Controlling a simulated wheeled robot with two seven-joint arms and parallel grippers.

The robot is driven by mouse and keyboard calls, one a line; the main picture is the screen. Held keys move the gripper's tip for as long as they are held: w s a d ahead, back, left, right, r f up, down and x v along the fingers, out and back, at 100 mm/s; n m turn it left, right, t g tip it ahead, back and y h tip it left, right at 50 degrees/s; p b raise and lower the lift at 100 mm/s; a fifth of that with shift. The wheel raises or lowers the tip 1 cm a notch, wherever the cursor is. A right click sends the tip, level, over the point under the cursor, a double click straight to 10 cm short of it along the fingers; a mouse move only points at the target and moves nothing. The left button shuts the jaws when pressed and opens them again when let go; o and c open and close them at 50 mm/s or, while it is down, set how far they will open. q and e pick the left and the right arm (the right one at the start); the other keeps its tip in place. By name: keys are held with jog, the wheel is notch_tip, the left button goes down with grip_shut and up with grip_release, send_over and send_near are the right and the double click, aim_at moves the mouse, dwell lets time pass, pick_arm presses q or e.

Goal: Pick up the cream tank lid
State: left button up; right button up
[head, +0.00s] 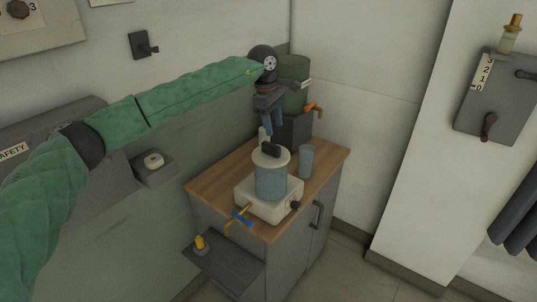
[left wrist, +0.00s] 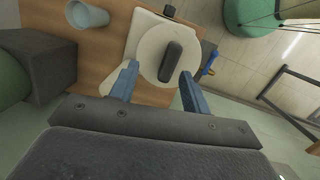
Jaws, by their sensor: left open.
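The cream tank lid (head: 283,157) is a round disc with a dark bar handle (head: 270,149). It sits on a blue-grey cylindrical tank (head: 271,182), which stands on a cream base box (head: 252,204). My left gripper (head: 273,131) is open, pointing down just above the lid. In the left wrist view the lid (left wrist: 152,48) and its dark handle (left wrist: 171,61) lie just beyond the two blue fingers (left wrist: 159,90), with nothing held between them. My right gripper is in neither view.
A blue cup (head: 306,162) stands right of the tank on the wooden cabinet top (head: 215,181). A green tank (head: 293,84) with an orange tap stands behind on a dark block. A lower shelf (head: 222,264) holds a yellow-topped item. Walls close in behind.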

aim_at(271, 144)
pick_arm(q)
jog(key=shift+s+a+m+y, duration=0.3)
jog(key=shift+s+a+m, duration=0.1)
jog(key=shift+a, duration=0.1)
jog(key=shift+a+f, duration=0.1)
jog(key=shift+a, duration=0.05)
jog(key=shift+w+f+m+p, duration=0.1)
jog(key=shift+f+m+p, duration=0.2)
jog(key=shift+f+p, duration=0.1)
jog(key=shift+d+f, duration=0.2)
jog(key=shift+f, duration=0.6)
jog(key=shift+f+p, duration=0.25)
jog(key=shift+p, duration=0.25)
jog(key=shift+s+f+p, duration=0.25)
jog(key=shift+f+p, duration=1)
jog(key=shift+d+f+p, duration=0.1)
jog(key=shift+f+p, duration=0.35)
jog(key=shift+f, duration=0.75)
grip_shut()
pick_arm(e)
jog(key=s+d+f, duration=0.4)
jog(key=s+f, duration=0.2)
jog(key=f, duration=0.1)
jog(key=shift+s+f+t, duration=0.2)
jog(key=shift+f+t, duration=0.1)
pick_arm(q)
jog(key=shift+r, duration=0.1)
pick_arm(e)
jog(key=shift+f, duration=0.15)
